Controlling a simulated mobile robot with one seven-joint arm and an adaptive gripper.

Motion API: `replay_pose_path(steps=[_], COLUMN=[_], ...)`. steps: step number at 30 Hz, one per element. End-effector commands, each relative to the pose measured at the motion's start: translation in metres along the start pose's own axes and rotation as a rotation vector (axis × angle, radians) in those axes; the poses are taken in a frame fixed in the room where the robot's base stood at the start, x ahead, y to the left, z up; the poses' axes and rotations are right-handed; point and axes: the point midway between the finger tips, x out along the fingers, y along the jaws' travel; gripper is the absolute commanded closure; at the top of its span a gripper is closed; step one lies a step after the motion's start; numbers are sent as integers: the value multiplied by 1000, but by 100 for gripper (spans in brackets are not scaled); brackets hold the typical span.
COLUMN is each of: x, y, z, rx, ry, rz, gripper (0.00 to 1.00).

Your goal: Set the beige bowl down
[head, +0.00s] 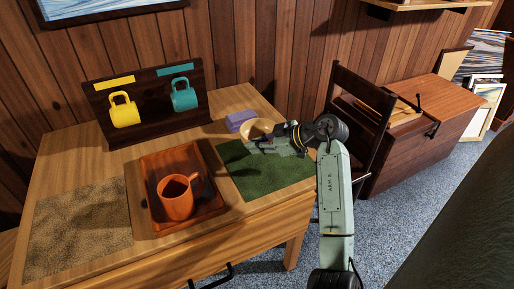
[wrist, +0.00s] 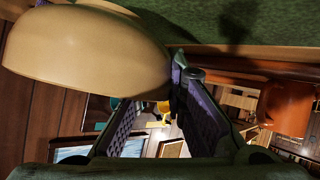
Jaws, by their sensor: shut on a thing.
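The beige bowl (head: 256,127) is at the back of the dark green mat (head: 262,178) in the head view, beside a purple block. My gripper (head: 270,142) is shut on the bowl's near side and hides part of it. In the wrist view the bowl (wrist: 85,50) fills the upper left, with its edge at the fingertips (wrist: 178,72). The green mat (wrist: 240,22) runs along the top of that view, close to the bowl. I cannot tell whether the bowl touches the mat.
The purple block (head: 240,120) stands left of the bowl. An orange mug (head: 176,197) stands in a brown wooden tray (head: 208,207) left of the mat. A rack (head: 150,125) holds yellow and teal mugs behind. A tan mat (head: 78,228) lies far left. The green mat's front is clear.

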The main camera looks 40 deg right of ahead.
Motion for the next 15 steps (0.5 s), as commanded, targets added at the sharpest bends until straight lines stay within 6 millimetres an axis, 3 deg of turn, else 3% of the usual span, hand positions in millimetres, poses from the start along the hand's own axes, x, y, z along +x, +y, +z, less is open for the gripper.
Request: replay_pose_path(steps=[6,15], x=[11,13], y=[-6,-7], z=[20,22], rx=[2,1], ry=[2,2], rz=[2,1], gripper=[100,100])
